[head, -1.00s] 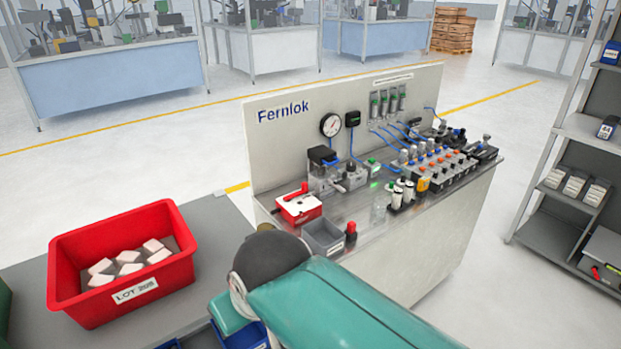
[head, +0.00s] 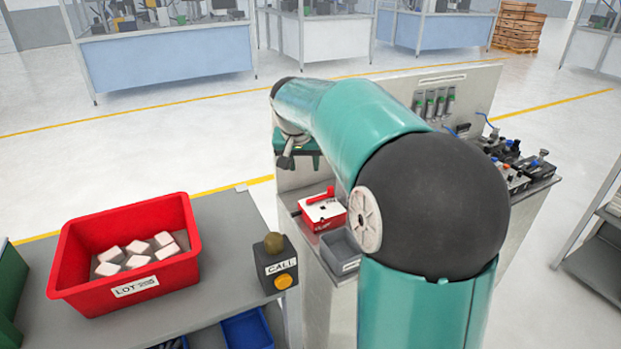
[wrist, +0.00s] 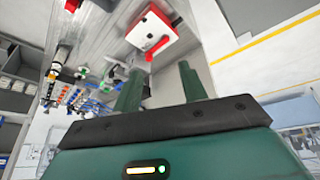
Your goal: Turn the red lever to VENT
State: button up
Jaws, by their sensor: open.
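The red lever (head: 320,196) sits on top of a red box with a white top plate (head: 324,210), at the left end of the bench. In the wrist view the lever (wrist: 149,54) projects from the box (wrist: 154,30). Any VENT label is too small to read. My gripper (head: 299,160) is dark green and hangs from my arm, near the bench's back panel, above the box in the picture. Its two fingers (wrist: 160,69) are spread and empty in the wrist view. The lever shows close to the gap between the fingertips, apart from them as far as I can tell.
A grey open bin (head: 345,250) stands just in front of the lever box. Valves and fittings (head: 515,160) fill the bench's right part. A CALL button box (head: 275,265) and a red LOT bin (head: 125,265) stand on the left table. My arm hides the bench's middle.

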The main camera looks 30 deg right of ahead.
aim_at(330, 188)
jog(key=w+d+f+m, duration=0.3)
jog(key=w+d+f, duration=0.25)
jog(key=d, duration=0.55)
jog(key=shift+g, duration=0.3)
jog(key=x, duration=1.3)
jog(key=shift+w+a+f, duration=0.1)
jog(key=shift+w+f, duration=0.05)
jog(key=shift+w, duration=0.2)
grip_shut()
